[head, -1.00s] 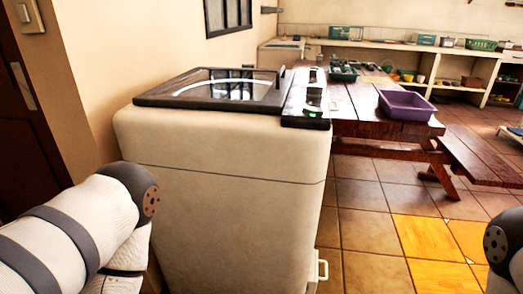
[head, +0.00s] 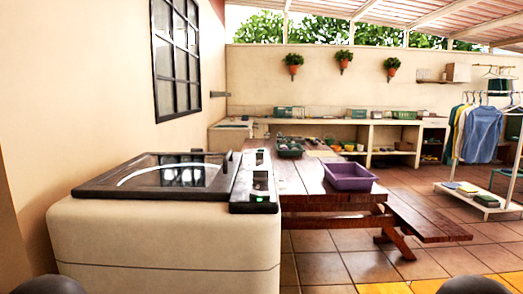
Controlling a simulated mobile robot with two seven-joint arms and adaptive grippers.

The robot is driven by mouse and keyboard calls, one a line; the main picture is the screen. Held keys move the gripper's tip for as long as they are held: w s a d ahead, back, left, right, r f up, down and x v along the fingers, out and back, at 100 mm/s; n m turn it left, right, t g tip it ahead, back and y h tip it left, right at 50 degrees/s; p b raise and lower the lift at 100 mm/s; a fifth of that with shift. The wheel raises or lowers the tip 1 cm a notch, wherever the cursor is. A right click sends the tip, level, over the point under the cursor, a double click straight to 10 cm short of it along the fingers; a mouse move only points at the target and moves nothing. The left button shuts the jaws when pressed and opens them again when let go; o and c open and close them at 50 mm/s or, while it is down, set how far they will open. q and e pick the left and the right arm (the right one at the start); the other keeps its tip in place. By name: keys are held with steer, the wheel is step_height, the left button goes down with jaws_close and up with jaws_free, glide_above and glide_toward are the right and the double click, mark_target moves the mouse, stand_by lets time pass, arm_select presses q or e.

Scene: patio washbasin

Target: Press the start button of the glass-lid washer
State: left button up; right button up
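The cream washer (head: 165,240) stands at the lower left in the head view, its front side facing me. Its dark-framed glass lid (head: 165,176) is shut on top. A dark control panel (head: 240,200) with lighter patches runs along the right of the lid. A small green spot (head: 260,198) shows near the panel's near end; I cannot tell if it is the start button. Neither gripper is in view. Only dark rounded parts of my arms show at the bottom left and bottom right edges.
A wooden picnic table (head: 300,187) with a purple basin (head: 348,177) and a green tray (head: 290,150) adjoins the washer's right. Its bench (head: 425,222) reaches right. A clothes rack (head: 489,200) stands at the far right. The tiled floor (head: 320,268) right of the washer is open.

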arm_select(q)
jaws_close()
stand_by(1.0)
